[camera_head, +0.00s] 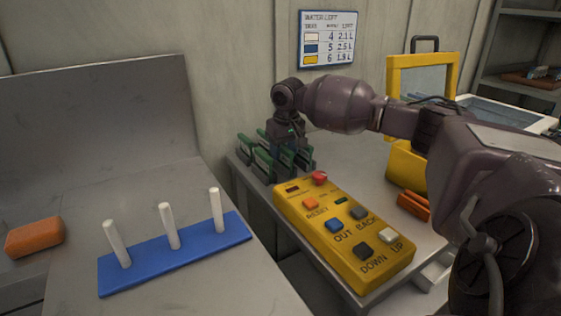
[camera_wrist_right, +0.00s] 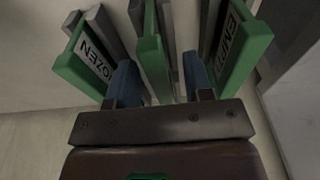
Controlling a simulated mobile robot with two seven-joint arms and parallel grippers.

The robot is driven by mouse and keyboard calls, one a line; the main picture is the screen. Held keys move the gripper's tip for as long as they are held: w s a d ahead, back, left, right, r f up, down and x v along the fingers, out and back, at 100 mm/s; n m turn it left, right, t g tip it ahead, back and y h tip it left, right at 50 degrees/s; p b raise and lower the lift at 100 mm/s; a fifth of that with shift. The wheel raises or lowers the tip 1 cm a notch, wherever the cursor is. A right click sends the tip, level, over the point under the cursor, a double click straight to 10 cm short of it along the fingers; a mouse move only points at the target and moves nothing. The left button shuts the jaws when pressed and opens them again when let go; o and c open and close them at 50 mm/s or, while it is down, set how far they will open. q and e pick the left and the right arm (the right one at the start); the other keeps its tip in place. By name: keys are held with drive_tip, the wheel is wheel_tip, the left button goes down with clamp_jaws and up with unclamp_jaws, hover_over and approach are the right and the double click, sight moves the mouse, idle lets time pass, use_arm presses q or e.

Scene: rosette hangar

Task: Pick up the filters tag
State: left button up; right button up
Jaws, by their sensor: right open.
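Several green-edged tags (camera_head: 246,153) stand in a row at the back left of the grey table, under my right gripper (camera_head: 287,150). In the right wrist view, one tag (camera_wrist_right: 239,45) reads "EMPTY", and another (camera_wrist_right: 82,62) at left shows partly readable lettering. A middle tag (camera_wrist_right: 150,48) is seen edge-on, and its lettering is hidden. I cannot tell for certain which is the filters tag. The right gripper (camera_wrist_right: 162,78) is open and points down, with its two blue fingers on either side of the middle tag. My left gripper is not in view.
A yellow button box (camera_head: 345,240) lies just in front of the tags. A blue base (camera_head: 175,254) with white pegs and an orange block (camera_head: 34,237) are at left. A yellow case (camera_head: 405,165) stands at right. A chart (camera_head: 328,39) hangs on the wall.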

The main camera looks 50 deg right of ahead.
drive_tip(key=shift+w+f, duration=0.15)
drive_tip(key=shift+f, duration=0.7)
drive_tip(key=shift+r, duration=0.2)
clamp_jaws()
